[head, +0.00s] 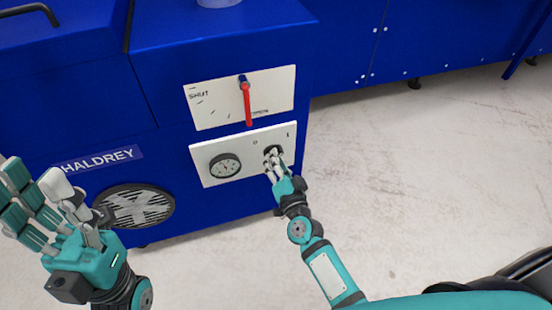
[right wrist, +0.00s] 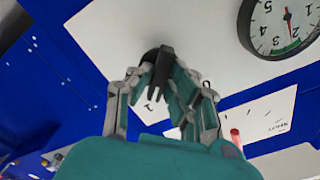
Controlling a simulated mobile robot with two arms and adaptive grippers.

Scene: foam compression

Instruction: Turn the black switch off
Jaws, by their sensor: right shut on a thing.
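The black switch (head: 272,149) sits on the lower white panel (head: 235,174) of the blue machine, between a "0" and a "1" mark. My right gripper (head: 273,162) is at the switch, and its fingers cover much of it. In the right wrist view the black switch (right wrist: 158,58) shows between the fingers of my right gripper (right wrist: 165,72), which is shut on it. Which way the switch points is hard to tell. My left gripper (head: 45,205) is raised at the left with its fingers spread, away from the machine and empty.
A round gauge (head: 225,166) is left of the switch on the same panel, also seen in the right wrist view (right wrist: 282,22). Above is a white plate with a red lever (head: 247,105). A round vent (head: 134,206) is lower left. The floor (head: 415,180) at right is clear.

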